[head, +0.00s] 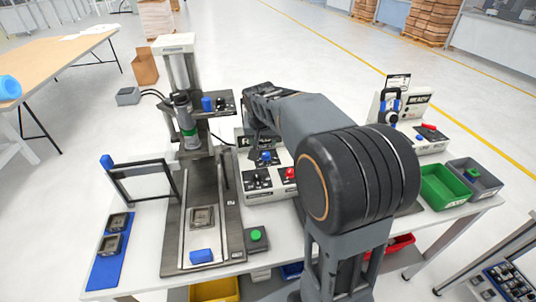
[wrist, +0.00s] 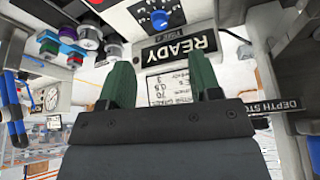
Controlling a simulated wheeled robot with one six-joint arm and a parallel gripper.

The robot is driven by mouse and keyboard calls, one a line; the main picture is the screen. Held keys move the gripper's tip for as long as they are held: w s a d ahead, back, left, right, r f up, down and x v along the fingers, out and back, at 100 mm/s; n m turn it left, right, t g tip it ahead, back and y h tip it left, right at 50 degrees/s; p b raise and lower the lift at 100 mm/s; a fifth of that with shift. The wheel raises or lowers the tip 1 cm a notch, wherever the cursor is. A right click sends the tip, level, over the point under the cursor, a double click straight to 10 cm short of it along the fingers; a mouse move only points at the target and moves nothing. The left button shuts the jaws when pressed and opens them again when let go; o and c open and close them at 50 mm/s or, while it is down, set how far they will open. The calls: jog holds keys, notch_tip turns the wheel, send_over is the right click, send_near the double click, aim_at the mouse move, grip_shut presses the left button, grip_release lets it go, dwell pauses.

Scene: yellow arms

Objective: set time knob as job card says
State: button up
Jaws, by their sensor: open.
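The control box (head: 268,187) stands on the bench right of the press, with a blue knob (head: 266,158), black knobs (head: 258,180) and a red button (head: 290,174). I cannot tell which knob is the time knob. In the wrist view a blue knob (wrist: 158,18) sits above the READY display (wrist: 180,46). A white card with printed lines (wrist: 170,88), perhaps the job card, shows between my fingers; its text is too small to read surely. My gripper (wrist: 163,82) is open, its two green fingers apart with nothing between them. In the head view my arm partly hides the box.
The press (head: 180,95) stands left of the box. A green button box (head: 256,239) is in front. A blue mat (head: 108,262) holds parts at left. Another READY station (head: 402,105), a green bin (head: 443,187) and a grey bin (head: 474,178) are at right.

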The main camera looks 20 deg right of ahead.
jog(key=m, duration=0.1)
send_near(266, 154)
jog(key=p+x, duration=0.1)
jog(key=x, duration=0.8)
jog(key=shift+w+d+p, duration=0.1)
jog(key=shift+w+p, duration=0.05)
jog(key=shift+p, duration=0.25)
jog(key=shift+c, duration=0.3)
